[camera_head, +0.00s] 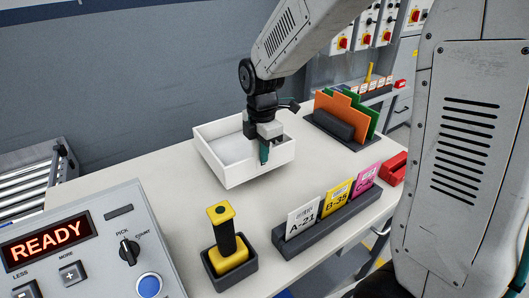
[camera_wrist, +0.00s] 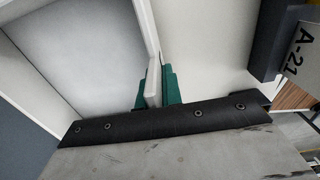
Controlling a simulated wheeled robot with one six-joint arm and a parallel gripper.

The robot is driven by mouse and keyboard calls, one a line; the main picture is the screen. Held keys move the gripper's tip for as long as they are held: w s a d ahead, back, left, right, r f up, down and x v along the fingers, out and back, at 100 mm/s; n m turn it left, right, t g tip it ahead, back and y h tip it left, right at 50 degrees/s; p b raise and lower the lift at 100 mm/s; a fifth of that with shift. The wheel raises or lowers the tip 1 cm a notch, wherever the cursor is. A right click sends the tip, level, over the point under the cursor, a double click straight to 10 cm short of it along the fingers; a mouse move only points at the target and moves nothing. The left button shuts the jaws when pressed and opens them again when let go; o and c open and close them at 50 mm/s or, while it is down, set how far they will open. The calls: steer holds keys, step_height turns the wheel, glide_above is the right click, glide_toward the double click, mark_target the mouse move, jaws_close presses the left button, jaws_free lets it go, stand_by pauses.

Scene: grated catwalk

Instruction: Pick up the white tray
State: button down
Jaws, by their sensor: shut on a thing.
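The white tray (camera_head: 222,170) is an open box with low walls on the white table. It looks empty and appears slightly tilted, but I cannot tell whether it touches the table. My gripper (camera_head: 264,152) comes down from above at its front right wall, with green fingertips. In the wrist view, the green fingers of my gripper (camera_wrist: 158,88) stand on both sides of the tray's wall (camera_wrist: 152,75), shut on it. The tray's inside floor (camera_wrist: 90,50) shows at the left in that view. The lower ends of the fingers are partly hidden in the head view.
A yellow-handled tool in a dark holder (camera_head: 230,262) and a dark card rack (camera_head: 335,222) with A-21, B-35 and pink cards stand in front. A grey READY panel (camera_head: 85,245) is front left. Orange and green dividers (camera_head: 345,112) stand right. The table left of the tray is clear.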

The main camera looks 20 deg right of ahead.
steer(key=s+a+r, duration=0.1)
steer(key=s+a, duration=0.7)
steer(key=s, duration=0.2)
steer(key=shift+s+a+r, duration=0.2)
steer(key=shift+s+a, duration=0.1)
steer(key=shift+s, duration=0.1)
stand_by(1.0)
